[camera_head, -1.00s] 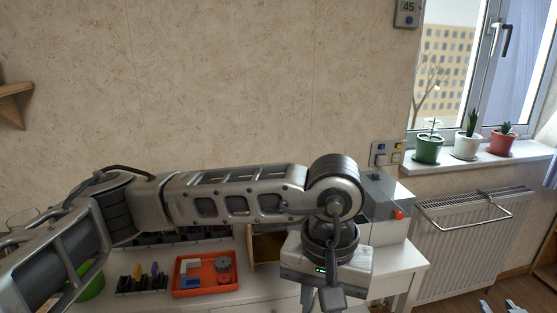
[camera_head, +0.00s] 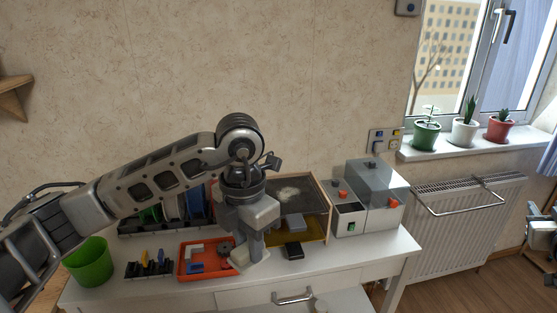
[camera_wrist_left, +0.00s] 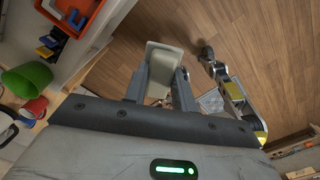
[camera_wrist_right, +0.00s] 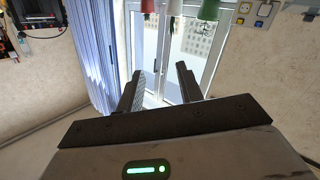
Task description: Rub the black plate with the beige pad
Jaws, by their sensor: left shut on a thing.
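The black plate (camera_head: 304,192) leans back in a wooden-framed box on the white table, with a pale whitish smudge near its upper middle. My left gripper (camera_head: 250,246) is in front of the box's left side, beside the orange tray, and covers part of the box. It is shut on the beige pad (camera_wrist_left: 164,60), a pale block between the fingers in the left wrist view. The pad also shows low at the fingers in the head view (camera_head: 241,257), apart from the plate. My right gripper (camera_wrist_right: 160,85) is open and empty, facing the window side.
The orange tray (camera_head: 184,274) with small parts, a green bin (camera_head: 90,264) and a dark rack (camera_head: 148,266) stand left. A small black block (camera_head: 293,250) lies before the box. A grey machine (camera_head: 372,190) stands close right of it.

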